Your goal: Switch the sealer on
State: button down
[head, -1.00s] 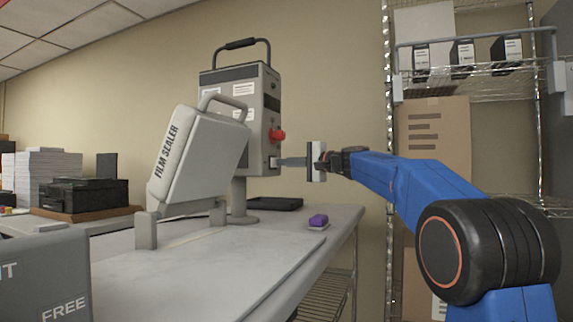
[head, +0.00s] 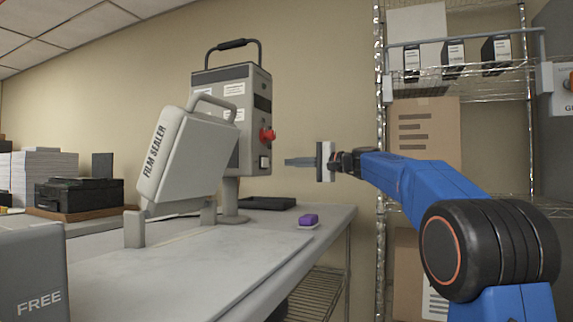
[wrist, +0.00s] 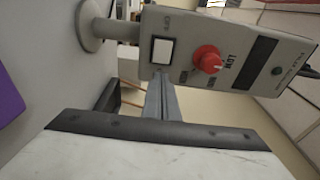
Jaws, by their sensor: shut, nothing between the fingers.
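The film sealer (head: 183,155) stands on the table, its light lid tilted up and its grey control box (head: 232,105) on a post behind. The box's side panel carries a red knob (head: 267,135) and, below it, a white rocker switch (head: 264,162). In the wrist view the switch (wrist: 162,50) is a white rectangle in a dark frame next to the red knob (wrist: 207,59). My gripper (head: 287,162) is shut and empty, just right of the switch with a visible gap. Its fingers (wrist: 163,84) point toward the panel near the switch. I cannot tell which way the rocker is set.
A wire shelf with boxes (head: 425,130) stands on the right. A grey bin marked FREE (head: 35,270) is at front left.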

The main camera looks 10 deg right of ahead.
jog(key=s+d, duration=0.3)
jog(key=d, duration=0.4)
jog(key=shift+s, duration=0.3)
